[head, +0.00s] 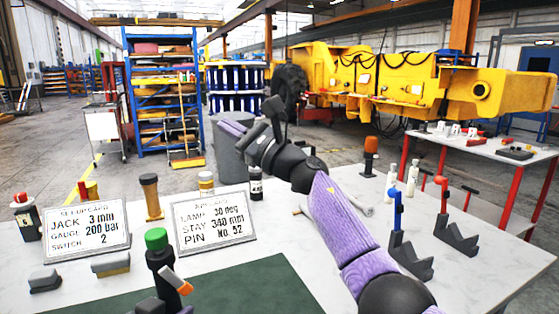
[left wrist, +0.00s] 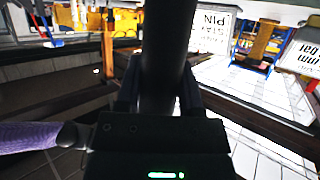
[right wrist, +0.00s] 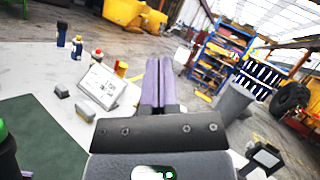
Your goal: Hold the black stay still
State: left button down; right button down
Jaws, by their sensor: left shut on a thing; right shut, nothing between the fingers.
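The black stay (head: 160,268) is a thick dark cylinder with a green cap, standing roughly upright at the front of the table in the head view. In the left wrist view its dark shaft (left wrist: 163,50) runs up between the fingers. My left gripper (left wrist: 160,92) is shut on it; in the head view only dark parts near its base show. The stay's green cap (right wrist: 3,130) also shows at the left edge of the right wrist view. My right gripper (head: 229,126) is shut and empty, raised beyond the cards; its fingers are together in the right wrist view (right wrist: 157,68).
Two white cards (head: 87,230) (head: 213,218) stand behind the stay, with small grey blocks (head: 110,263) in front of the left one. A green mat (head: 250,290) lies at the front. Bottles and grey brackets (head: 455,235) stand to the right. My right arm crosses the table.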

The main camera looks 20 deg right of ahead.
jog(key=d+m+t+h, duration=0.4)
jog(key=d+m+h, duration=0.1)
jog(key=d, duration=0.4)
jog(key=shift+d+r+m, duration=0.2)
jog(key=shift+d+m, duration=0.15)
jog(key=shift+m, duration=0.15)
jog(key=m+g+h, duration=0.3)
jog(key=m+g, duration=0.3)
jog(key=m, duration=1.1)
send_near(168, 295)
jog(key=s, duration=0.3)
jog(key=shift+s+d+r, duration=0.25)
jog(key=shift+d+r, duration=0.2)
jog(key=x, duration=1)
jog(key=shift+w+d+f, duration=0.1)
jog(key=shift+f, duration=0.05)
